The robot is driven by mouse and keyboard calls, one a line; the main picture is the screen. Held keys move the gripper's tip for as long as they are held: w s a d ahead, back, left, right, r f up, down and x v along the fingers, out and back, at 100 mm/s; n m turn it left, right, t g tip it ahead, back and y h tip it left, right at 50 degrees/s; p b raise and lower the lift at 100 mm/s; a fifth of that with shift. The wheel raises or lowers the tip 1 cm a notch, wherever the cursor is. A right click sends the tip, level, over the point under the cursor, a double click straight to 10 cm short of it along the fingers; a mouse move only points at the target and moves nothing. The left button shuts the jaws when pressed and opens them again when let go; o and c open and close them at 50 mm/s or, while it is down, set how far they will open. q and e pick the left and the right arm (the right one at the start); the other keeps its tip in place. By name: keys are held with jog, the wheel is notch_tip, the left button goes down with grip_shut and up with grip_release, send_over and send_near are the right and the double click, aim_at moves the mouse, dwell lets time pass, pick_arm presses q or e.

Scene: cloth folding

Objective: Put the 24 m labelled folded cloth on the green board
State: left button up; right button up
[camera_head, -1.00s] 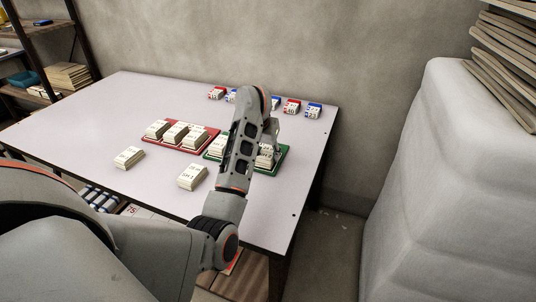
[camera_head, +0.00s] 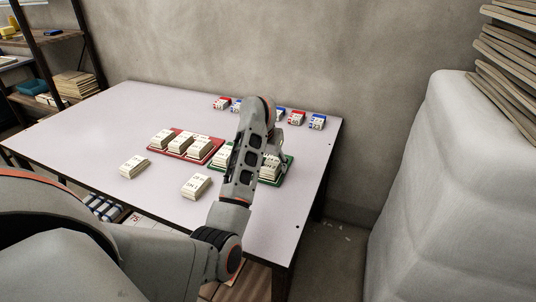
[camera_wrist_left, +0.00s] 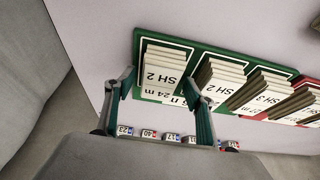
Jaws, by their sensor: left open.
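The cloth labelled SH 2, 24 m (camera_wrist_left: 162,68) is a folded white stack at the left end of the green board (camera_wrist_left: 205,48) in the left wrist view. My left gripper (camera_wrist_left: 160,82) is open, with one finger on each side of this cloth's labelled end. I cannot tell whether the fingers touch it. In the head view a cloth (camera_head: 270,167) shows on the green board (camera_head: 288,168) beside my left gripper (camera_head: 281,150), and my arm hides the board's middle. Other labelled cloths (camera_wrist_left: 222,80) lie alongside on the board. My right gripper is out of view.
A red board (camera_head: 208,155) with three folded cloths (camera_head: 181,144) lies left of the green one. Two loose cloths (camera_head: 134,165) (camera_head: 196,186) lie nearer the table's front. Small red and blue tags (camera_head: 297,118) line the back edge. A wall stands behind.

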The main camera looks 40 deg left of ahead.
pick_arm(q)
jog(key=p+v, duration=0.4)
jog(key=v, duration=0.7)
jog(key=shift+s+r, duration=0.2)
jog(key=shift+r, duration=0.15)
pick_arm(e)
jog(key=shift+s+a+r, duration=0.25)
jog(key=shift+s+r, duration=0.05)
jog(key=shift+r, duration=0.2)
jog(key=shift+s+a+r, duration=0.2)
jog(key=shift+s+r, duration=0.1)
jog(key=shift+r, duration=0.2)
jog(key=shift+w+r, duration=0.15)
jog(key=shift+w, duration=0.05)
